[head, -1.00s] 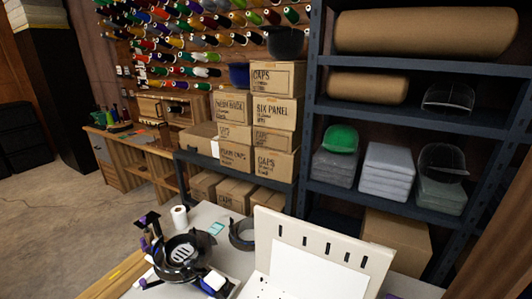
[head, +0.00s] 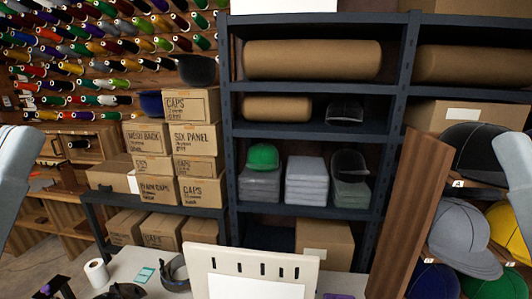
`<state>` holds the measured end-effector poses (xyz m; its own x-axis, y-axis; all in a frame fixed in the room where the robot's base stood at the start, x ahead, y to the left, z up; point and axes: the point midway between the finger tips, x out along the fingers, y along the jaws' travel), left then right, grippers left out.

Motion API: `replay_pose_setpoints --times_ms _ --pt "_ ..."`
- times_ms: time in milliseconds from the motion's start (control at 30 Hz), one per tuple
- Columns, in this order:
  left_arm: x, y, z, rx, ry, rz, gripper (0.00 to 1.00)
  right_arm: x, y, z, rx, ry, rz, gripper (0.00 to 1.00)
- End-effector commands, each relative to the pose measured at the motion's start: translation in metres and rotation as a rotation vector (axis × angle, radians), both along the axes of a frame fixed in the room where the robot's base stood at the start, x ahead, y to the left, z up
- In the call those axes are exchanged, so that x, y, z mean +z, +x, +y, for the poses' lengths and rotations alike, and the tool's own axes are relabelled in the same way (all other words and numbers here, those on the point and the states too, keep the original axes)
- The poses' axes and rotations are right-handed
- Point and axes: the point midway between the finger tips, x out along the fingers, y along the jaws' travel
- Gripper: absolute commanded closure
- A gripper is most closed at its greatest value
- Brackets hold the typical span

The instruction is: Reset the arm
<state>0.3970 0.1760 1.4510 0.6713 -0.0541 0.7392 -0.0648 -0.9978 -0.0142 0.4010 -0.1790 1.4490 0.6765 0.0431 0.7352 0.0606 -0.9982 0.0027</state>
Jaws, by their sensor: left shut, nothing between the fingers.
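A pale grey part of my right arm (head: 515,175) stands at the right edge. The right gripper itself does not show.
A white slotted panel (head: 255,265) stands on the worktable, beside a paper roll (head: 96,273) and a dark ring (head: 172,274). Stacked cap boxes (head: 192,105) and a dark metal shelf (head: 310,87) stand behind. Caps (head: 462,228) sit at the right. Thread spools cover the left wall.

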Motion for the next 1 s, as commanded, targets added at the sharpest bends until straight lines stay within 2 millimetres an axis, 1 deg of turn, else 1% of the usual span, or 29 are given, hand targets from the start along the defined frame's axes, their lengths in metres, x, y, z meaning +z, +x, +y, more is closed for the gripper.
replay_pose_setpoints --times_ms 33,100,167,200,267,300,367,400,467,500,567,600,700,800,833,900,1000 --pt "0.029 0.002 0.001 -0.01 -0.017 0.006 1.0 0.029 0.001 0.0 0.0 0.0 0.003 0.5" --pt "0.057 0.003 0.002 -0.004 -0.013 0.004 1.0 0.058 0.0 0.0 0.0 0.0 0.0 0.5" --pt "0.079 0.003 0.002 -0.002 -0.012 0.005 1.0 0.081 0.0 0.0 0.0 0.0 -0.002 0.5" --pt "0.095 0.003 0.002 -0.001 -0.013 0.006 1.0 0.097 0.0 0.0 0.0 0.0 -0.001 0.5" --pt "0.12 0.003 0.002 -0.001 -0.012 0.006 1.0 0.122 0.0 0.0 0.0 0.0 -0.001 0.5" --pt "0.139 0.003 0.003 0.001 -0.012 0.006 1.0 0.14 0.0 0.0 0.0 0.0 0.0 0.5" --pt "0.167 0.004 0.003 0.002 -0.012 0.006 1.0 0.169 0.0 0.0 0.0 0.0 0.0 0.5" --pt "0.187 0.004 0.003 0.002 -0.012 0.007 1.0 0.189 0.0 0.0 0.0 0.0 0.0 0.5" --pt "0.217 0.004 0.003 0.003 -0.012 0.007 1.0 0.219 0.0 0.0 0.0 0.0 0.0 0.5" --pt "0.237 0.004 0.003 0.003 -0.012 0.007 1.0 0.239 0.0 0.0 0.0 0.0 0.0 0.5" --pt "0.266 0.004 0.003 0.003 -0.012 0.007 1.0 0.268 0.0 0.0 0.0 0.0 0.0 0.5" --pt "0.285 0.004 0.003 0.003 -0.012 0.007 1.0 0.287 0.0 0.0 0.0 0.0 0.0 0.5" --pt "0.33 0.004 0.003 0.004 -0.011 0.007 1.0 0.332 0.0 0.0 0.0 0.0 0.0 0.5" --pt "0.361 0.004 0.003 0.004 -0.011 0.008 1.0 0.363 0.0 0.0 0.0 0.0 0.0 0.5" --pt "0.368 0.004 0.003 0.004 -0.011 0.008 1.0 0.37 0.0 0.0 0.0 0.0 0.0 0.5" --pt "0.378 0.004 0.003 0.004 -0.011 0.008 1.0 0.38 0.0 0.0 0.0 0.0 0.0 0.5" --pt "0.381 0.004 0.003 0.004 -0.011 0.008 1.0 0.383 0.0 0.0 0.0 0.0 0.0 0.5"
